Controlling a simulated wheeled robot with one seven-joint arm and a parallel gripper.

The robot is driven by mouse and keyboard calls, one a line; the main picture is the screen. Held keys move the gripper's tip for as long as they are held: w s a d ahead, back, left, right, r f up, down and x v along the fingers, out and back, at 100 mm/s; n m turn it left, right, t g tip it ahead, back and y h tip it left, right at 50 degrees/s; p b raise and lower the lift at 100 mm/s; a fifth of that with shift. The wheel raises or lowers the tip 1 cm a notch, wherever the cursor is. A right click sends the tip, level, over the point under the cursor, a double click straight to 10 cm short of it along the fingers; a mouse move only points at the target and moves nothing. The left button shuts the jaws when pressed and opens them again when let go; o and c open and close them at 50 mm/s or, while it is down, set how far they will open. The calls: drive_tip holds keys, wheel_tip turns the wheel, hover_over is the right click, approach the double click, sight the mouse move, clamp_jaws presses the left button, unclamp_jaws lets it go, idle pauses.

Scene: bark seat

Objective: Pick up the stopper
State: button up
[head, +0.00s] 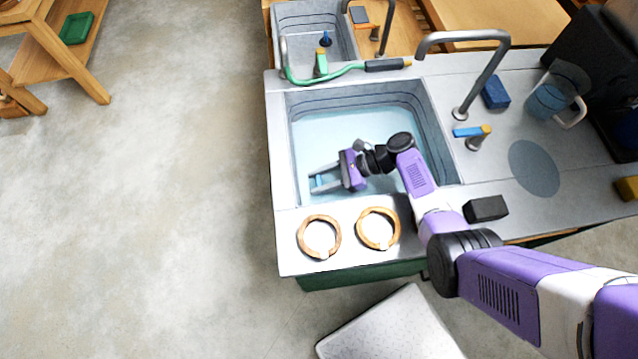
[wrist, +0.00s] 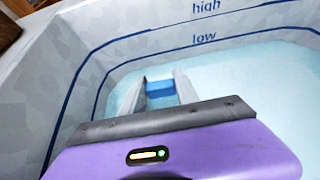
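My gripper (head: 313,181) reaches down into the large, water-filled sink (head: 280,150), near its left front part. Its two pale fingers are apart. A small blue piece (head: 319,181), which looks like the stopper, shows between them. In the wrist view the blue piece (wrist: 160,90) spans the gap between the fingers (wrist: 160,88), with a lighter upper part. I cannot tell whether the fingers press on it or only stand on either side of it. Its lower part and the sink's drain are hidden.
A smaller sink (head: 283,22) behind holds a dark blue knobbed piece (head: 325,39). A tap (head: 487,80) stands at the right rim. Two wooden rings (head: 303,240) lie on the front ledge. A black block (head: 485,208) and a clear jug (head: 550,98) stand at right.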

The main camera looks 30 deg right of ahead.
clamp_jaws()
drive_tip(key=shift+r, duration=0.15)
